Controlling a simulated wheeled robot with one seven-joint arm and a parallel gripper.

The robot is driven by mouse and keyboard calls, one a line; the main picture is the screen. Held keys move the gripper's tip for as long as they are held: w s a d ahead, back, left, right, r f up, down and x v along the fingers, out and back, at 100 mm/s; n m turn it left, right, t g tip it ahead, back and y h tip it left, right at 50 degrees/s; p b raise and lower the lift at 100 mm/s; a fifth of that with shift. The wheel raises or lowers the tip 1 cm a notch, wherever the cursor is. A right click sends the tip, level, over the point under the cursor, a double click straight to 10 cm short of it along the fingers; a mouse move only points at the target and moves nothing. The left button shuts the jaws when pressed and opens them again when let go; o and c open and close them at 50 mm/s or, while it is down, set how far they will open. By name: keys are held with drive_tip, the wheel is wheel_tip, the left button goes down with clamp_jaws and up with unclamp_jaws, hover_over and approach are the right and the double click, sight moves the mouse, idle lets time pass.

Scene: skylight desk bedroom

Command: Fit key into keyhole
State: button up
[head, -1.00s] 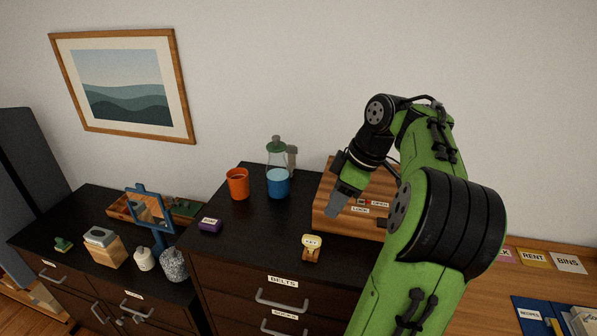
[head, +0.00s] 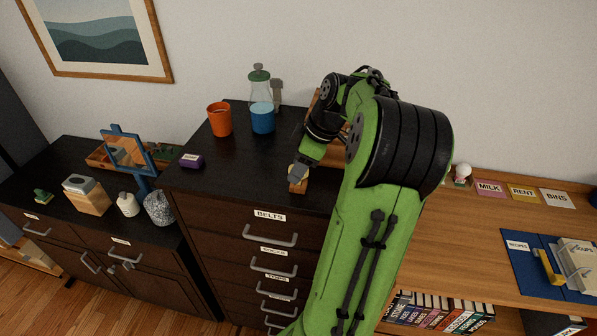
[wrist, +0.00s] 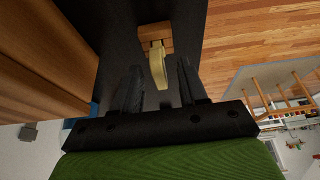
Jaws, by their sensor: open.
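The key (wrist: 157,66) is pale yellow and stands in a small wooden holder (wrist: 154,34) near the front edge of the dark dresser top. In the head view my gripper (head: 299,170) is right over the holder (head: 297,186) and hides most of the key. In the wrist view my gripper (wrist: 160,78) is open, with its dark fingers either side of the key; I cannot tell whether they touch it. The wooden lock box (head: 332,152) is mostly hidden behind my arm. Its wooden side (wrist: 40,60) fills the left of the wrist view. The keyhole is not visible.
An orange cup (head: 219,119), a jug with blue contents (head: 262,115) and a small purple block (head: 192,160) stand on the dresser left of my gripper. The dresser top (head: 240,165) between them and the key holder is clear.

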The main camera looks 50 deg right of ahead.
drive_tip(key=shift+w+f, duration=0.1)
drive_tip(key=shift+f, duration=0.1)
clamp_jaws()
drive_tip(key=shift+r+p, duration=3.55)
drive_tip(key=shift+r, duration=0.2)
